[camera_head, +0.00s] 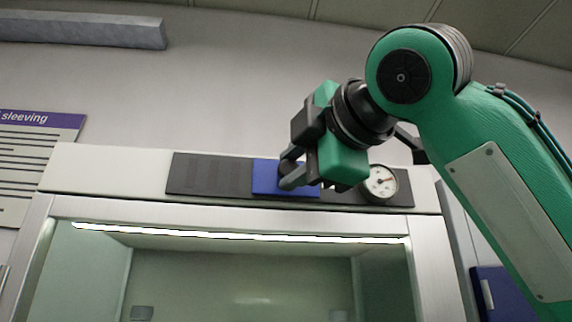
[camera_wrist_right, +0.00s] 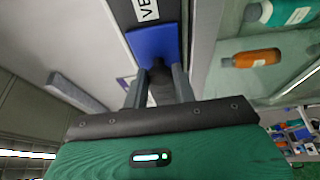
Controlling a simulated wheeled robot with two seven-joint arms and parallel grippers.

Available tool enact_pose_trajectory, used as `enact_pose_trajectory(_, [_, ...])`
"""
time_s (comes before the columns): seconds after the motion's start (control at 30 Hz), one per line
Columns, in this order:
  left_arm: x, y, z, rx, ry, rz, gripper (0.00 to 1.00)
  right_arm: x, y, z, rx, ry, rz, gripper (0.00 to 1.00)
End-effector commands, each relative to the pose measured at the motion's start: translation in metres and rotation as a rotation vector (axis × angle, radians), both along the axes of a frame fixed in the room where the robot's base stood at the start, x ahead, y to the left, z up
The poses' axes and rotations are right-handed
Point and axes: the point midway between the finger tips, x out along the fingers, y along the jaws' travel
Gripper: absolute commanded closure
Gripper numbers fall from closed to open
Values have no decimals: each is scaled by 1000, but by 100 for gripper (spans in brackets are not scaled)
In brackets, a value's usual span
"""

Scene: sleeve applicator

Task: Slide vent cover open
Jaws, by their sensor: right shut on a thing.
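The vent cover is a blue sliding plate (camera_head: 266,180) on a dark vent strip (camera_head: 208,174) across the top of a pale cabinet. In the right wrist view the blue plate (camera_wrist_right: 153,42) lies just beyond my fingertips. My right gripper (camera_head: 289,171) reaches in from the right and is shut on the small dark knob of the cover. In the right wrist view the knob (camera_wrist_right: 158,70) sits between the two fingers. The gripper hides part of the plate's right side. My left gripper is not in view.
A round gauge (camera_head: 381,183) sits on the strip, right of my gripper. Below is the cabinet opening with a bright light bar (camera_head: 240,235). A sign (camera_head: 38,150) hangs at the left. In the wrist view, an orange bottle (camera_wrist_right: 251,58) lies to the right.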

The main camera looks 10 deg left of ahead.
Motion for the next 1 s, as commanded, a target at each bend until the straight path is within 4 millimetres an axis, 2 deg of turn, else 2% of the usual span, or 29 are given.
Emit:
enact_pose_trajectory(0.07, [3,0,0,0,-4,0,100,0,-1,0,0,1,-1,100])
enact_pose_trajectory(0.1, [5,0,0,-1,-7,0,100,1,-1,0,0,1,-1,65])
enact_pose_trajectory(0.17, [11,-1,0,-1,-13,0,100,0,0,0,0,1,0,54])
enact_pose_trajectory(0.2, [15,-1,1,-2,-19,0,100,0,0,0,-1,1,0,52])
enact_pose_trajectory(0.37, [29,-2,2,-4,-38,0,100,0,0,0,0,0,1,52])
enact_pose_trajectory(0.57, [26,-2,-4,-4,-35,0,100,-5,-4,-1,1,-2,1,52])
enact_pose_trajectory(0.67, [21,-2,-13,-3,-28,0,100,-16,-13,-3,1,-3,0,52])
enact_pose_trajectory(1.0, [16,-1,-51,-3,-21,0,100,-75,-62,-5,2,-3,-1,52])
